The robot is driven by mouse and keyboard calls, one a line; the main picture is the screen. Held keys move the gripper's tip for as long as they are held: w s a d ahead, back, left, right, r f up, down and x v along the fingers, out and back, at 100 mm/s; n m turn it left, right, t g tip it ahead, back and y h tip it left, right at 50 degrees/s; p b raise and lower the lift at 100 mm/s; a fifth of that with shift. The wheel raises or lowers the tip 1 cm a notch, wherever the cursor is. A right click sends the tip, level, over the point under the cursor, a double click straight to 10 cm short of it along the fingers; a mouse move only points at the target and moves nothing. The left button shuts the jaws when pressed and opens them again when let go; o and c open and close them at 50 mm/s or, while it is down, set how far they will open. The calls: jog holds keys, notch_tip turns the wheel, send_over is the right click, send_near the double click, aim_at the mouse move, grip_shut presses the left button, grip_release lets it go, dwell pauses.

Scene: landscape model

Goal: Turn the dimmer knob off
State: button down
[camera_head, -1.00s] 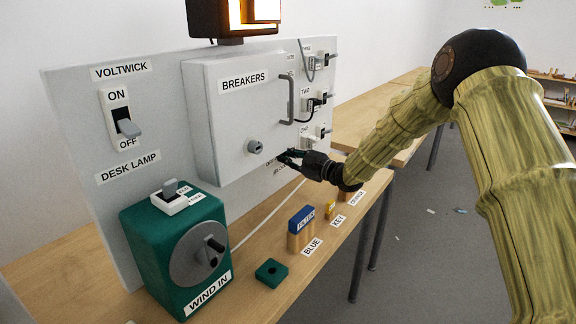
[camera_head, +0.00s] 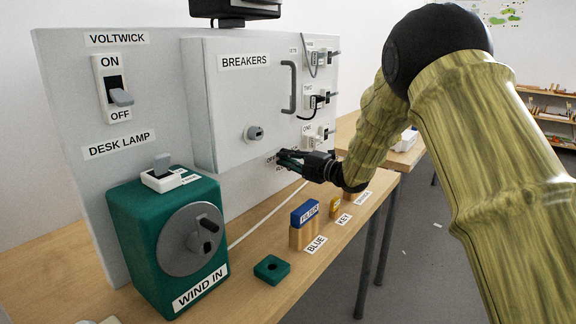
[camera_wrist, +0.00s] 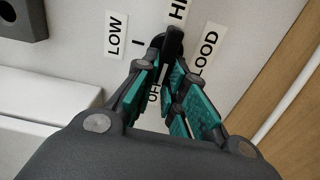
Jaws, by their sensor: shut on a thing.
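The dimmer knob (camera_wrist: 173,42) is a black piece on the white panel in the wrist view, between my teal-padded fingertips. My gripper (camera_wrist: 165,75) is shut on it. Around it are the labels LOW (camera_wrist: 116,35), HI (camera_wrist: 178,8), FLOOD (camera_wrist: 205,50) and OFF (camera_wrist: 154,91), partly covered by my fingers. In the head view my gripper (camera_head: 284,158) reaches the panel just below the breaker box, and the knob is hidden there. The flood lamp (camera_head: 235,9) on top of the board is dark, its upper part cut off.
The breaker box (camera_head: 225,110) stands out just above my gripper. A green wind-in box (camera_head: 150,255) is at the left. A white cord crosses behind.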

jog(key=shift+s+a+f+n, duration=0.15)
jog(key=shift+f+n, duration=0.05)
jog(key=shift+n, duration=0.1)
jog(key=c, duration=1.5)
grip_release()
jog(key=shift+r, duration=0.1)
jog(key=v, duration=1.2)
